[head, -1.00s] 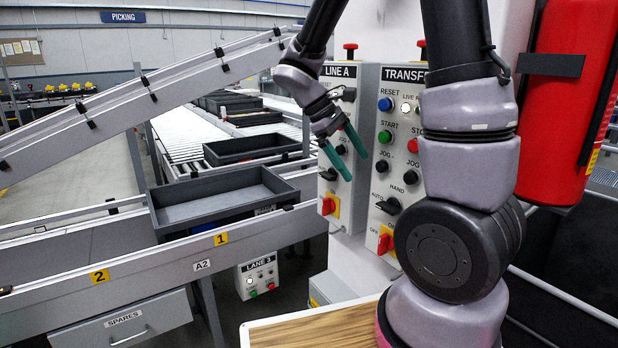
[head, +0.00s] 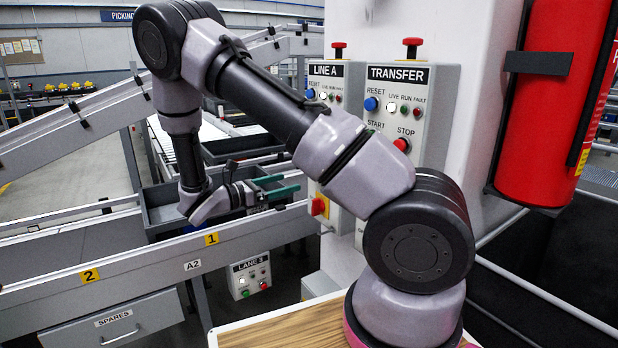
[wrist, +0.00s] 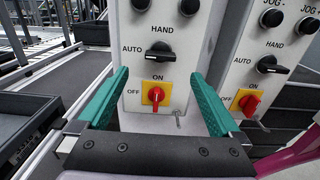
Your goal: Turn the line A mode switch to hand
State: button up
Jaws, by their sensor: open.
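The line A panel (head: 322,110) stands left of the transfer panel. In the head view my arm hides its lower part, including the mode switch. In the wrist view the black line A mode switch (wrist: 158,52) sits below the HAND label and right of the AUTO label. Its handle lies about level, in line with AUTO, not upright towards HAND. My gripper (wrist: 163,72) is open and empty, with teal fingers spread on either side of the panel's lower part. It faces the panel; the switch lies just above and between the fingertips. In the head view my gripper (head: 288,184) is beside the panel's lower left.
Below the mode switch is a red ON/OFF switch (wrist: 156,95) on a yellow plate, with a small key-like metal piece (wrist: 178,117) nearby. The transfer panel (head: 398,110) has a similar mode switch (wrist: 268,65). A dark tray (head: 160,215) lies on the conveyor at left.

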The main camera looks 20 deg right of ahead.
jog(key=w+d, duration=0.1)
jog(key=d, duration=0.8)
jog(key=shift+w+d, duration=0.25)
jog(key=shift+w, duration=0.15)
jog(key=c, duration=1.3)
jog(key=shift+m, duration=0.3)
jog(key=shift+s+f+m, duration=0.1)
jog(key=shift+m, duration=4.2)
jog(key=shift+s+f+m, duration=0.1)
jog(key=shift+m, duration=4.2)
